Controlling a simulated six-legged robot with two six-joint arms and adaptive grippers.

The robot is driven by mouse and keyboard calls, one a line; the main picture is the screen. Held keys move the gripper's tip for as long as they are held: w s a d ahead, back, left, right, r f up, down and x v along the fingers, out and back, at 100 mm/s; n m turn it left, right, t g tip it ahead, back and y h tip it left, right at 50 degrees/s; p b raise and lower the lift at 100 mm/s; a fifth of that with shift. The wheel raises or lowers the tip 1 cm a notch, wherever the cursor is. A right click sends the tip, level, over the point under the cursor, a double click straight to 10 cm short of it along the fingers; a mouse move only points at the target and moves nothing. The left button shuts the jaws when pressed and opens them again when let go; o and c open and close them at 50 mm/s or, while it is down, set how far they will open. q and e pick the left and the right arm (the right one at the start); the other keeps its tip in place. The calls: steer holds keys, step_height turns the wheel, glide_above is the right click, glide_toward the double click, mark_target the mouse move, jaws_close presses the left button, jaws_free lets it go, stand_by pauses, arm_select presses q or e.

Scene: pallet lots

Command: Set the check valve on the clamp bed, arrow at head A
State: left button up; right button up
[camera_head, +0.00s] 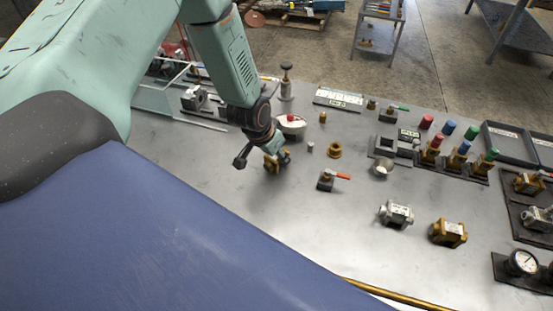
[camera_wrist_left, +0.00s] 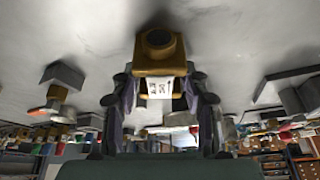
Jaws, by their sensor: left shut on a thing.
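My left gripper (camera_head: 264,158) is low over the grey bench, left of its middle, shut on a brass valve body (camera_head: 272,164). In the left wrist view the valve (camera_wrist_left: 159,52) sits between the fingertips of the gripper (camera_wrist_left: 160,88), with a round opening facing the bench and a white label with small marks. I cannot read an arrow on it. In the head view the fingers hide most of the valve. I cannot tell whether it touches the bench. I cannot surely pick out the clamp bed or head A. My right gripper is not in view.
A red-handled valve (camera_head: 328,181), a brass ring (camera_head: 334,150) and a white round part with a red top (camera_head: 291,122) stand near the gripper. A grey valve (camera_head: 396,214) and a brass valve (camera_head: 447,232) lie farther right. The bench front-left of them is clear.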

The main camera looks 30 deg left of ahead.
arm_select(q)
jaws_close()
steer(key=shift+r, duration=0.3)
step_height(320, 180, up, 9)
steer(key=p, duration=0.5)
steer(key=shift+f+p, duration=0.1)
steer(key=shift+p, duration=0.2)
steer(key=shift+w+r, duration=0.1)
steer(key=shift+r, duration=0.25)
steer(key=d+r+n+b, duration=0.1)
steer(key=d+r+b, duration=0.1)
steer(key=d+b, duration=0.4)
steer(key=w+d+r+b, duration=0.1)
steer(key=d+b, duration=0.5)
steer(key=b, duration=0.9)
steer(key=shift+w+d+r+n+y, duration=0.3)
steer(key=shift+d+r+n, duration=0.1)
steer(key=shift+r, duration=0.35)
